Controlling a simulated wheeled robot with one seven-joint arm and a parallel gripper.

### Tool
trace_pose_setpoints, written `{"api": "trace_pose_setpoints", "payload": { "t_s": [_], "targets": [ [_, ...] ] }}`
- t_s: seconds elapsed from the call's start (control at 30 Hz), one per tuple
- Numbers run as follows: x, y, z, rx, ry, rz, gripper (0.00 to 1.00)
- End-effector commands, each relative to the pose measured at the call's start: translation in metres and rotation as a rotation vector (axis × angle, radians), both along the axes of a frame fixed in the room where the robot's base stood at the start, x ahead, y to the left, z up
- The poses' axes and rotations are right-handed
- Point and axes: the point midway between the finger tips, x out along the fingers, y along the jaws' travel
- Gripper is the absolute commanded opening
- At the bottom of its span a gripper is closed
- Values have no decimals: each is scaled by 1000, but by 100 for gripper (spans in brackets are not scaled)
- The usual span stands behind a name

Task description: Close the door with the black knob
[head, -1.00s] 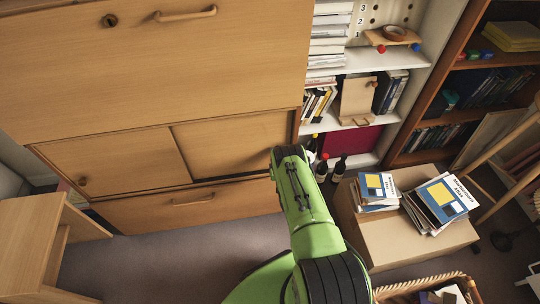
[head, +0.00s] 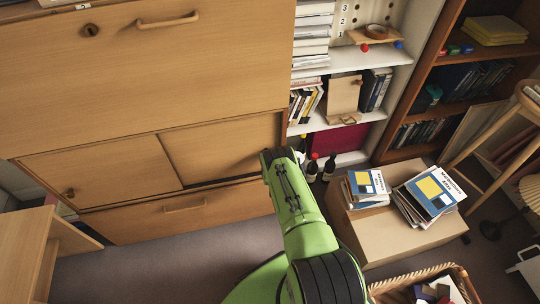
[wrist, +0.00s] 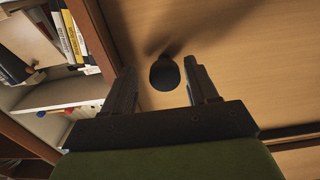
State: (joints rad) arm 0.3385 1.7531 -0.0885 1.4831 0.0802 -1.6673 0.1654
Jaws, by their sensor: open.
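The black knob (wrist: 164,73) shows in the wrist view on a light wood door panel (wrist: 225,55). My gripper (wrist: 159,66) is open, with one finger on each side of the knob in that view; I cannot tell if either finger touches it. In the head view, the right-hand lower door (head: 222,146) of the wooden bureau (head: 200,65) has dark gaps along its right and bottom edges. My green arm reaches to its right end, and the knob and my fingers are hidden there.
The left lower door has a brown knob (head: 68,192). A drawer (head: 190,210) lies below. Right are a white bookshelf (head: 350,68), bottles (head: 312,168) and a box (head: 370,230) with books. A wicker basket (head: 385,289) stands at the front. Carpet is clear left of my arm.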

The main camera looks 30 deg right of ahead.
Motion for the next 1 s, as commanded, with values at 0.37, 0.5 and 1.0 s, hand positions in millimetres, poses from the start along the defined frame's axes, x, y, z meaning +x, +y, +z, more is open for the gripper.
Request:
{"api": "trace_pose_setpoints", "payload": {
  "t_s": [0.37,0.5,1.0],
  "targets": [
    [-62,19,2,0,2,-3,58],
    [-64,19,1,-1,0,-2,58],
    [-63,19,1,-1,1,-2,58]
  ]
}}
